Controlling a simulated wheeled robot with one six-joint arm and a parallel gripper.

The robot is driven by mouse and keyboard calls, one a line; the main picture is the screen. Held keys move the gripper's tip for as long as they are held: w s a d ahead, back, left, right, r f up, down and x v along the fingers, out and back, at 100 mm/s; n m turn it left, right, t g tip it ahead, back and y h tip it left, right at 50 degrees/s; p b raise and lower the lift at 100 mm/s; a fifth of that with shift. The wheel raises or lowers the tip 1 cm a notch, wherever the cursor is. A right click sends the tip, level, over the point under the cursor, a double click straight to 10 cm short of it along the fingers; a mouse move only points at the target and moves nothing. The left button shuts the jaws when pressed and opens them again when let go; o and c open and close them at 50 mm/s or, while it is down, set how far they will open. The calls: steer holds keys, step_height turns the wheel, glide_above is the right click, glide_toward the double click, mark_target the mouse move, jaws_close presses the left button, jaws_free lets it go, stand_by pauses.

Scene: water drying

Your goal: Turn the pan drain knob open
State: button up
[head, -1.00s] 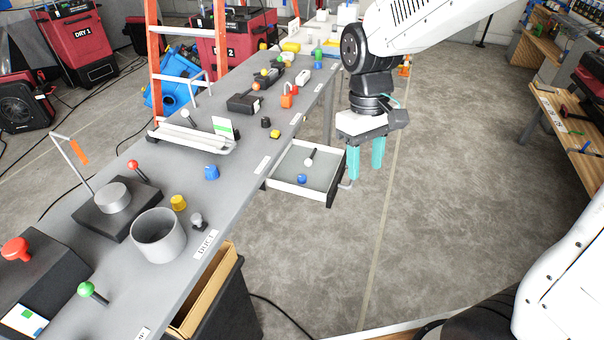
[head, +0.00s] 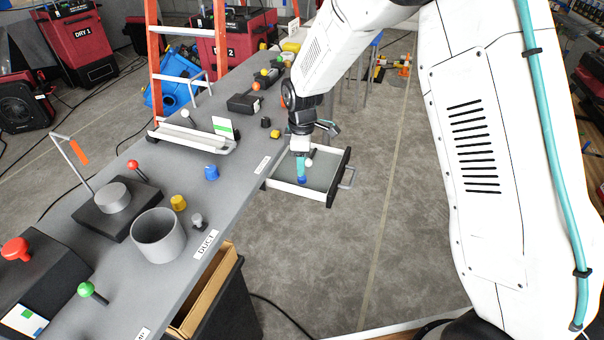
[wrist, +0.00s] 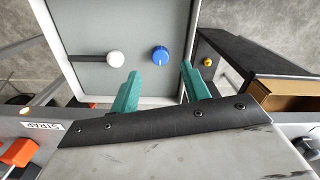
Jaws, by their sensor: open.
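A blue round knob (wrist: 160,56) with a pale mark on its rim sits in the grey-floored pan (wrist: 85,75). In the head view the blue knob (head: 302,180) shows low in the pan (head: 328,204), just below my fingers. A white ball-ended lever (wrist: 115,59) lies to the left of the knob in the wrist view. My gripper (wrist: 160,72) is open, its teal fingers pointing toward the pan with the blue knob between their lines. In the head view my gripper (head: 301,168) hangs over the pan. I cannot tell whether the fingers touch the knob.
The pan sticks out from the side of the grey bench (head: 240,165). A black box with a cardboard-coloured inside (wrist: 285,95) stands to the right in the wrist view. A yellow knob (wrist: 208,62) and an orange block (wrist: 20,152) are nearby.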

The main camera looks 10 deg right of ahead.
mark_target(302, 180)
step_height(302, 180, down, 5)
steer(key=shift+f, duration=0.2)
steer(key=c, duration=1)
